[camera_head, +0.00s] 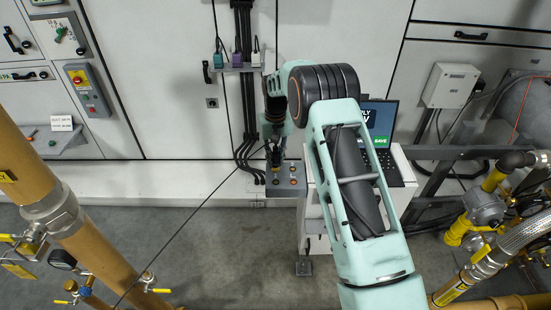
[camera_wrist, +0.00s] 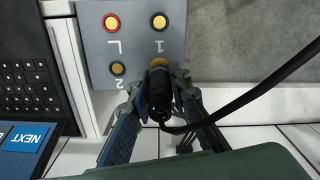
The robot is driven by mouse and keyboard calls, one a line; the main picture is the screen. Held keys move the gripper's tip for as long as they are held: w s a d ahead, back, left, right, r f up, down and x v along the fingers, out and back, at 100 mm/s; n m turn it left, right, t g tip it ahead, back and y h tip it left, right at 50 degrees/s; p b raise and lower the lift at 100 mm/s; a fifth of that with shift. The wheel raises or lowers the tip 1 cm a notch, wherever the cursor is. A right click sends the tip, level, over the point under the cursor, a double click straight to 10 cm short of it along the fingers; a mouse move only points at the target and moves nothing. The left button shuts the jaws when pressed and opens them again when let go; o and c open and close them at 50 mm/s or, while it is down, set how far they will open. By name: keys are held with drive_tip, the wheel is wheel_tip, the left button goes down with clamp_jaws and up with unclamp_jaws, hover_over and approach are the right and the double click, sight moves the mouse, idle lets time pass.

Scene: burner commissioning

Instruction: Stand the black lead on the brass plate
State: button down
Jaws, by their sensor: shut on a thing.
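My gripper (camera_wrist: 158,88) is shut on the black lead (camera_wrist: 159,100), a dark ribbed plug with a cable (camera_wrist: 262,88) running off to the upper right in the wrist view. The lead's far end overlaps a brass disc (camera_wrist: 158,64) on the grey box (camera_wrist: 136,40); I cannot tell whether they touch. In the head view my gripper (camera_head: 274,152) is over the back left of the grey box (camera_head: 287,182).
A laptop (camera_head: 382,130) stands on a white cart (camera_head: 314,200) right of the box. A wall rack (camera_head: 238,67) with coloured holders and hanging cables is behind. Yellow pipes (camera_head: 75,215) stand at the left.

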drive_tip(key=shift+f, duration=0.25)
drive_tip(key=shift+f+b, duration=0.65)
drive_tip(key=c, duration=1.7)
unclamp_jaws()
drive_tip(key=shift+r, duration=0.1)
